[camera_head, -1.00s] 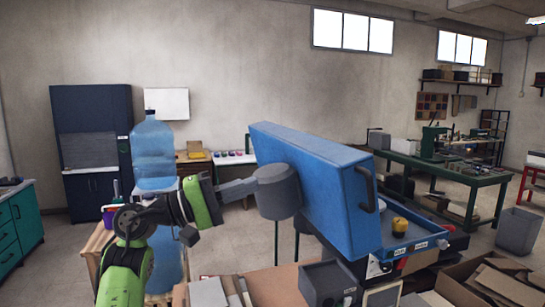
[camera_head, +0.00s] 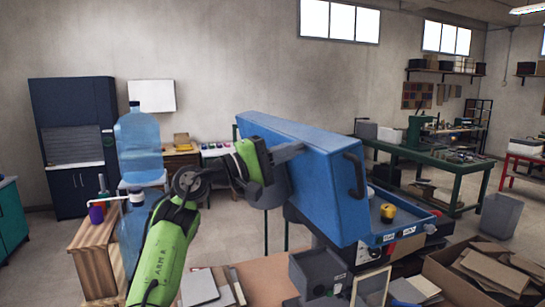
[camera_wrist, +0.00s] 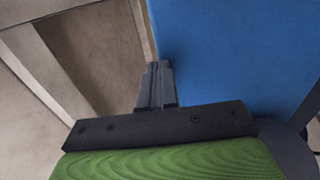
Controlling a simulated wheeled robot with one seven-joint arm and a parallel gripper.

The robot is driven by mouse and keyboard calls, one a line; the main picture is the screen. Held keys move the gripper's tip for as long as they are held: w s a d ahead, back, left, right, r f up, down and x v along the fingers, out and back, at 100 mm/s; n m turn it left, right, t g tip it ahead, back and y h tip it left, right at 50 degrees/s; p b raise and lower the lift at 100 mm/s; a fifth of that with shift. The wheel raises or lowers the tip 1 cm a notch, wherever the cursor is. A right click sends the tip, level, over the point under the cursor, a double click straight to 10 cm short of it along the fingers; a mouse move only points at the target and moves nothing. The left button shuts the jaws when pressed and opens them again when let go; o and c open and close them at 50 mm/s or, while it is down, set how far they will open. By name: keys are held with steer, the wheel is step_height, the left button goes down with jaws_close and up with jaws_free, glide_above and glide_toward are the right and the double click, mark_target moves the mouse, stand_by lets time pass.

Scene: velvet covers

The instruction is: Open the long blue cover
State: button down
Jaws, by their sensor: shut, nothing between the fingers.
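The long blue cover (camera_head: 300,165) stands tilted up over a blue tray-like base (camera_head: 405,230), so its inside edge shows on the right. A dark handle (camera_head: 355,176) is on its near right end. My gripper (camera_head: 300,150) is at the cover's left face, and part of it is hidden by my wrist. In the wrist view my gripper (camera_wrist: 158,68) has its fingers together with nothing between them. The blue cover (camera_wrist: 235,50) fills the right side there, close beside the fingertips; I cannot tell if they touch it.
A yellow-topped round item (camera_head: 387,211) sits in the base. A water bottle (camera_head: 138,150) is at left. A green workbench (camera_head: 430,163) is behind at right.

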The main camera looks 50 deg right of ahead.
mark_target(307, 143)
stand_by(0.3)
steer(key=shift+y, duration=0.5)
steer(key=d+r+p, duration=0.1)
steer(key=p, duration=0.1)
steer(key=s+d+r+p, duration=0.1)
steer(key=p, duration=0.1)
steer(key=d+r+p, duration=0.1)
steer(key=p, duration=0.1)
steer(key=shift+s+d+r, duration=0.15)
steer(key=shift+s+r, duration=0.05)
steer(key=shift+s, duration=0.2)
steer(key=shift+s+d, duration=0.1)
steer(key=shift+d, duration=0.15)
steer(key=shift+f, duration=0.15)
steer(key=shift+a, duration=0.15)
